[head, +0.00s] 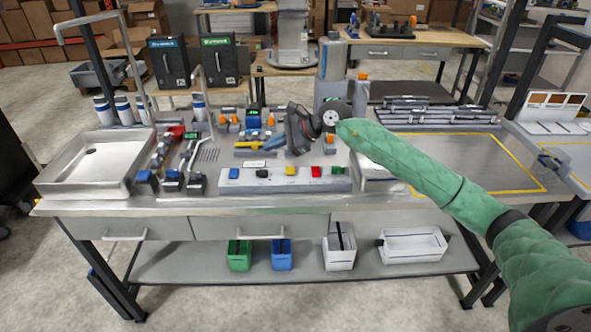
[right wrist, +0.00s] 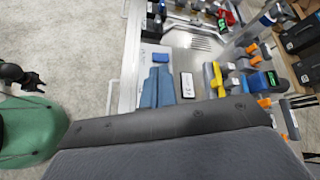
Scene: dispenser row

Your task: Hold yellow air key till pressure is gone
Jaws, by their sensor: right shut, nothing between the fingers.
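A pale key bar (head: 325,184) lies along the front of the bench in the head view. It carries blue, black, yellow, red and green keys in a row. The yellow key (head: 290,171) is in the middle and looks uncovered. My right gripper (head: 297,151) hangs behind and above the bar, close to the yellow key in the picture, with no contact visible. Its two blue-grey fingers (right wrist: 157,87) lie together in the right wrist view, shut and empty. The yellow key cannot be made out there. My left gripper is out of view.
A small label plate (head: 254,164) stands behind the bar. Several dispensers and tools, one with a green display (head: 253,112), crowd the bench behind it. A metal tray (head: 85,165) is at left; a yellow-outlined area (head: 490,160) at right is mostly clear.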

